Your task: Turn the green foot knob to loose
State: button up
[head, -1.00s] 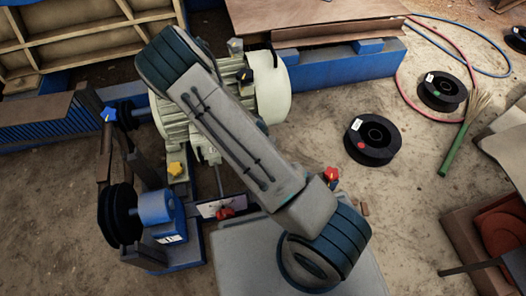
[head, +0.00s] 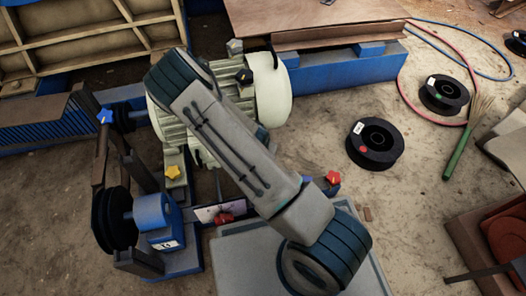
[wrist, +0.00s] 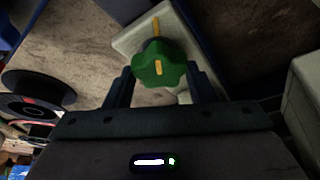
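The green foot knob (wrist: 158,64) shows in the wrist view, a lobed knob with a yellow line on its face. A yellow mark (wrist: 156,26) on the pale foot behind it is roughly in line with that line. My gripper (wrist: 159,72) has one dark finger on each side of the knob, close to its left and right edges. Whether the fingers touch it cannot be told. In the head view my arm crosses the pale motor (head: 268,92), and the gripper and green knob are hidden.
Yellow (head: 172,172), blue (head: 105,117) and red (head: 333,177) knobs stand around the machine, with a red handle (head: 223,219) low in front. A black spool (head: 375,144) lies on the floor at right. A blue beam (head: 345,75) runs behind the motor.

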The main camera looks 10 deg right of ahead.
jog(key=shift+n, duration=0.4)
jog(key=n, duration=0.1)
jog(key=n+y+p, duration=0.1)
jog(key=n, duration=0.1)
jog(key=shift+d+r+n+t+y, duration=0.2)
jog(key=shift+n+t+y, duration=0.1)
jog(key=shift+t, duration=0.1)
jog(key=n+y+p, duration=0.1)
jog(key=n+p, duration=0.1)
jog(key=n, duration=0.2)
jog(key=shift+d+n+y, duration=0.1)
jog(key=shift+n+y, duration=0.2)
jog(key=shift+y, duration=0.1)
jog(key=n+p, duration=0.1)
jog(key=n, duration=0.1)
jog(key=n+g+y+p, duration=0.1)
jog(key=n, duration=0.1)
jog(key=shift+d+y+p, duration=0.1)
jog(key=shift+y+p, duration=0.2)
jog(key=shift+p, duration=0.1)
jog(key=shift+w+f+n+g+y+p, duration=0.1)
jog(key=shift+n+g+y+p, duration=0.3)
jog(key=shift+n+p, duration=1.05)
jog(key=shift+f+n, duration=0.1)
jog(key=shift+n, duration=0.35)
jog(key=o, duration=1)
